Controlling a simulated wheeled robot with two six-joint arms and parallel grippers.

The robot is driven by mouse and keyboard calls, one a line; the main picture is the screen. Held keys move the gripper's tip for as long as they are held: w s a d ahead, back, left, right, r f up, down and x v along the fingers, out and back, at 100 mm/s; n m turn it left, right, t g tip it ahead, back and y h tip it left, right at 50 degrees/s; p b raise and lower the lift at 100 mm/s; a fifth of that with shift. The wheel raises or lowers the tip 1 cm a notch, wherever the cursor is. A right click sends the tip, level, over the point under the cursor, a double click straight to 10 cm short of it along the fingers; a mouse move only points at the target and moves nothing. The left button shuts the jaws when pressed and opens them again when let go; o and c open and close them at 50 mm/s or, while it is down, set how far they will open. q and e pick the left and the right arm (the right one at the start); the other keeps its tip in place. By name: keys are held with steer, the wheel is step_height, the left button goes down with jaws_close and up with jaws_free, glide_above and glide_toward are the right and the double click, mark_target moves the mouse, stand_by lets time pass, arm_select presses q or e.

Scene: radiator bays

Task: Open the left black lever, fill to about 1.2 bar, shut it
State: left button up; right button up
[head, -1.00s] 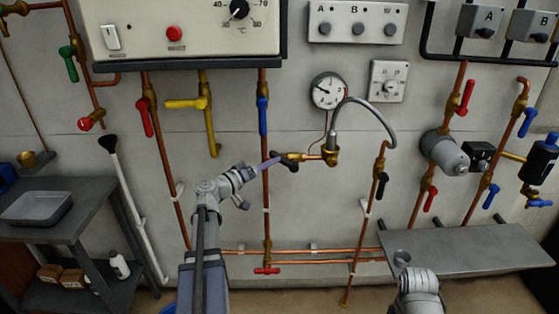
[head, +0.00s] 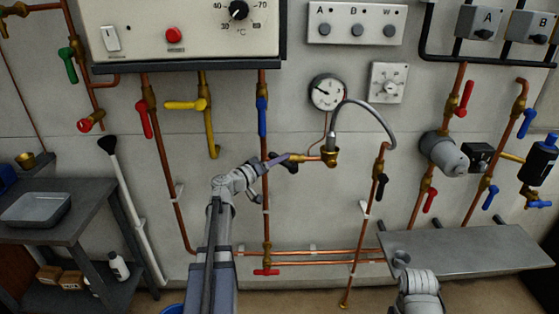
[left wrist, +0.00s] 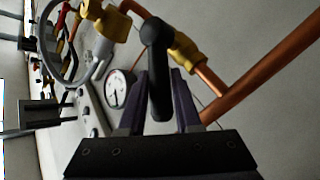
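The left black lever (head: 291,167) sits on a brass valve at the left end of the short copper pipe below the gauge. My left gripper (head: 274,159) is at this lever from the left. In the left wrist view the black lever (left wrist: 158,85) lies between the two purple fingers, with narrow gaps seeming to show beside it; firm contact is not visible. The round pressure gauge (head: 327,92) has its needle pointing left and slightly up; its figures are too small to read. A grey hose (head: 375,107) arches from the brass fitting (head: 330,157). My right gripper's fingers are not visible.
Another black lever (head: 381,187) is on the pipe at the hose's right end. A blue lever (head: 262,117) is on the vertical pipe above my left gripper. A metal shelf (head: 470,250) stands at lower right, and a dark bench (head: 65,230) at left.

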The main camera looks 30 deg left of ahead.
arm_select(q)
jaws_close()
stand_by(1.0)
